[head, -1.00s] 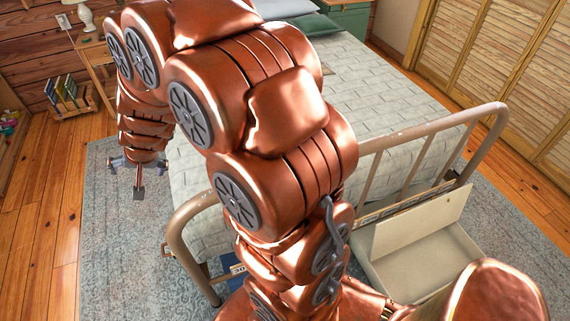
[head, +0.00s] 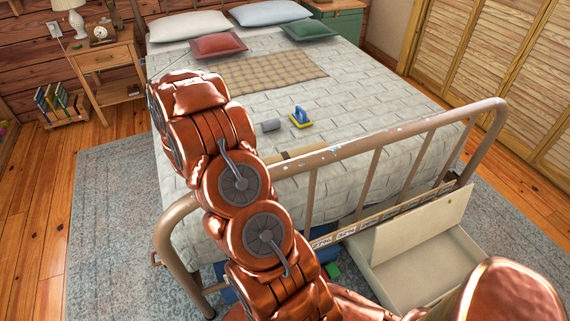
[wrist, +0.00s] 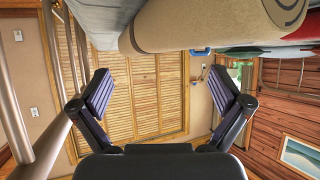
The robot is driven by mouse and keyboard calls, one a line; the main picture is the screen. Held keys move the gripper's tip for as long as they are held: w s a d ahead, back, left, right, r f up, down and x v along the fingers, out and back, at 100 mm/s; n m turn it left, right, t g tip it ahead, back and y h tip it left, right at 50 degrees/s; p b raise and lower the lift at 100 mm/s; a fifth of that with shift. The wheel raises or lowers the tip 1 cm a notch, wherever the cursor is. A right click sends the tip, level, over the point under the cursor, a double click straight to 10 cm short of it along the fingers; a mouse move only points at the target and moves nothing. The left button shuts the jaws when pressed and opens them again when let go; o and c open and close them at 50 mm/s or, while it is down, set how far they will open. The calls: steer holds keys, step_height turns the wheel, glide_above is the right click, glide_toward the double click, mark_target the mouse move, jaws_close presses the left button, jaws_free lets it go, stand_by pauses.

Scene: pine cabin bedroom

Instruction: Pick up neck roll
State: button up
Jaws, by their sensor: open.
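A tan roll, which looks like the neck roll (wrist: 205,22), fills the top of the wrist view, with a spiral mark on its end. It lies above and beyond my gripper (wrist: 158,75), which is open with nothing between its fingers. In the head view a tan roll (head: 302,152) lies on the bed just behind the footboard, partly hidden by its rail and my arm. A smaller grey cylinder (head: 271,125) lies farther in. My gripper is hidden behind my arm in the head view.
The metal footboard (head: 335,152) stands between my base and the bed (head: 370,95). A yellow and blue object (head: 300,117), a plaid blanket (head: 262,76) and pillows lie on the bed. An open cream box (head: 425,255) stands on the floor at right.

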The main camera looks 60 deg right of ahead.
mark_target(279, 158)
steer(key=shift+s+d+f, duration=0.25)
steer(key=shift+s+d, duration=0.15)
steer(key=shift+s, duration=0.1)
steer(key=shift+r+p+x, duration=0.15)
steer(key=shift+p+x, duration=0.05)
steer(key=shift+x, duration=1.6)
steer(key=shift+r+p+x, duration=0.15)
steer(key=shift+x, duration=1.6)
steer(key=shift+d, duration=0.15)
steer(key=c, duration=1.3)
